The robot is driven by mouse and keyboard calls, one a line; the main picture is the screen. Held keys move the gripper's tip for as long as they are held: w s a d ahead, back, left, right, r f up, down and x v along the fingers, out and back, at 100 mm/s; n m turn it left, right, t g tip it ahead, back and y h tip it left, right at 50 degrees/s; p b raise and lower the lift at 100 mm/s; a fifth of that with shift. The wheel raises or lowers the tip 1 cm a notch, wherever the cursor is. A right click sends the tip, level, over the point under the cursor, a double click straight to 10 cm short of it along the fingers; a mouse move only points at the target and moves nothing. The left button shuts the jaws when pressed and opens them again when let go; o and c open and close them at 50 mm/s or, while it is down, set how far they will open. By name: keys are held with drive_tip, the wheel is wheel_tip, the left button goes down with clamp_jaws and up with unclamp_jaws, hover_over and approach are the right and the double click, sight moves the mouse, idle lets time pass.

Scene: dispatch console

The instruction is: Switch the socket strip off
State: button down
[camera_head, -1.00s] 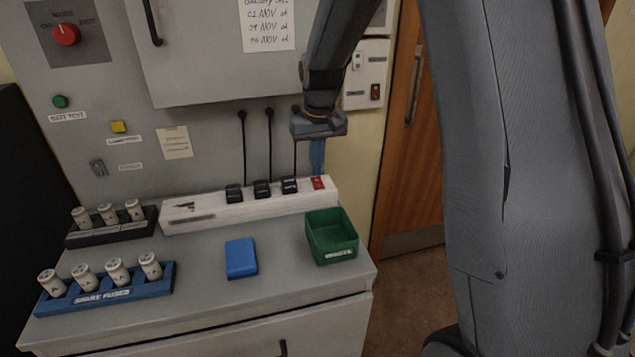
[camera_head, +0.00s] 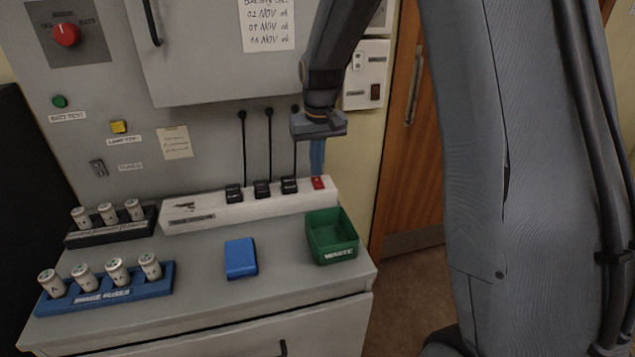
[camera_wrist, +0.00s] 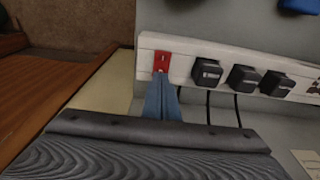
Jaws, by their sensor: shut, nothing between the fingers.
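The white socket strip (camera_head: 218,209) lies along the back of the cabinet top, with several black plugs in it. Its red switch (camera_head: 318,183) is at the right end of the strip, and it shows at the left end in the wrist view (camera_wrist: 162,61). My gripper (camera_head: 317,172) points down with its blue fingers shut and empty. The fingertips are right at the red switch in both views. I cannot tell whether they touch it. In the wrist view the fingertips cover the lower part of the switch.
A green waste box (camera_head: 331,237) stands just in front of the strip's right end. A blue block (camera_head: 241,258) lies left of it. Fuse racks (camera_head: 107,290) stand at the left. Black cords (camera_head: 270,150) hang behind the strip. A wooden door (camera_head: 408,130) is at the right.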

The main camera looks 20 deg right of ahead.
sight(317, 180)
drive_tip(key=shift+f, duration=0.7)
idle(0.3)
drive_tip(key=shift+r, duration=0.1)
wheel_tip(317, 180, up, 7)
drive_tip(key=p, duration=0.4)
drive_tip(key=shift+p, duration=0.3)
idle(0.4)
